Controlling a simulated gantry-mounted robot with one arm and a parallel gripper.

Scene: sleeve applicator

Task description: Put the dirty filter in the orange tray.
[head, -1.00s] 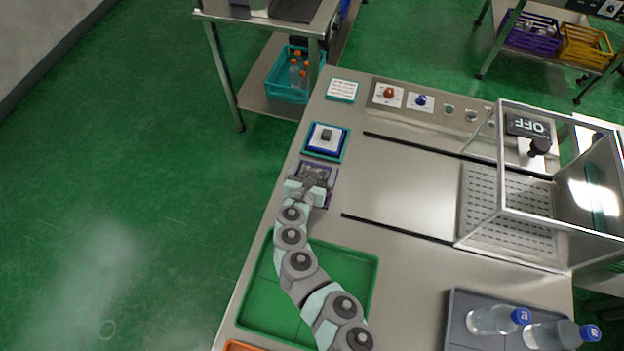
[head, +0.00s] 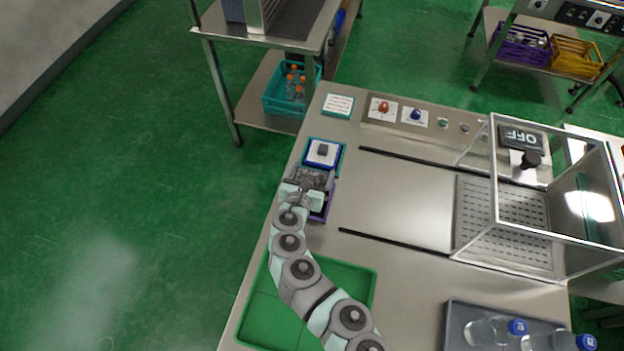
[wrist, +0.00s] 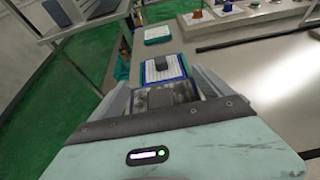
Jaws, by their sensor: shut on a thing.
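The dirty filter (head: 315,178), a grey, grimy square, is held in my gripper (head: 306,186). It also shows between the fingers in the wrist view (wrist: 168,97). My gripper is shut on it, above the purple tray (head: 329,203), which is partly hidden beneath the gripper and filter. A clean white filter (head: 322,153) with a blue frame and dark knob sits in a teal tray (head: 341,165) just beyond. It also shows ahead of the fingers in the wrist view (wrist: 150,74). The orange tray is not in view now.
A green tray (head: 362,300) lies under my arm, nearer the front. A grey tray (head: 457,322) with water bottles is at front right. A clear guard box (head: 497,180) stands on the right. The steel surface (head: 400,195) in the middle is clear.

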